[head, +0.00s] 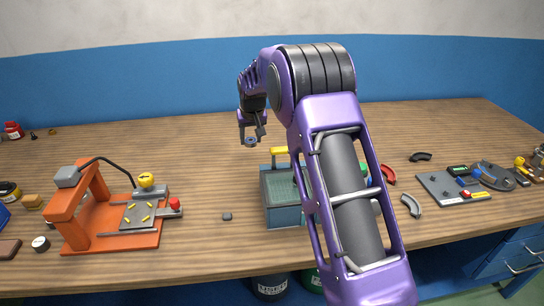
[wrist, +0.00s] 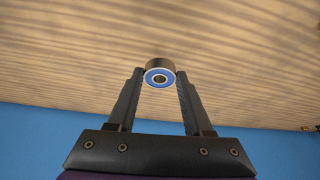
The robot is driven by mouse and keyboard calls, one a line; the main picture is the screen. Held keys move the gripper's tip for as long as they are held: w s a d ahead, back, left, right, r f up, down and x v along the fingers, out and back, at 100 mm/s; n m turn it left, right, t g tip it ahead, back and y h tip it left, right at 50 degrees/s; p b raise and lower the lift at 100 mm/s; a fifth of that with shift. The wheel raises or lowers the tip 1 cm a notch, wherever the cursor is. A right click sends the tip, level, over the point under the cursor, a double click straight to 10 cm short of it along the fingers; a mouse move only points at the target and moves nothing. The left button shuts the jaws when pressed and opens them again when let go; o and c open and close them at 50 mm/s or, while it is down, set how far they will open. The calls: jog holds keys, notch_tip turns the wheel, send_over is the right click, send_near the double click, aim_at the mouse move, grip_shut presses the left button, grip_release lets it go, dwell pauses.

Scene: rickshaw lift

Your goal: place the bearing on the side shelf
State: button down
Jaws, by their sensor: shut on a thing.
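In the head view the bearing (head: 251,141) hangs below my gripper (head: 250,136), above the back middle of the wooden table. I cannot make out a side shelf for certain in either view. A grey-blue box-like fixture (head: 282,221) with a yellow handle stands near the table's front edge, partly hidden by my arm.
An orange press-like fixture (head: 107,246) stands at the left front. A grey board with parts (head: 450,200) lies at the right, near curved grey and red pieces. The back left of the table (head: 160,140) is clear.

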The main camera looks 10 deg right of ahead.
aim_at(252, 168)
notch_tip(252, 168, down, 10)
jog(key=shift+r, duration=0.1)
dwell(0.4)
jog(key=shift+f+b, duration=0.2)
jog(key=shift+b, duration=0.1)
jog(key=shift+c, duration=1.5)
grip_release()
jog(key=shift+r, duration=0.15)
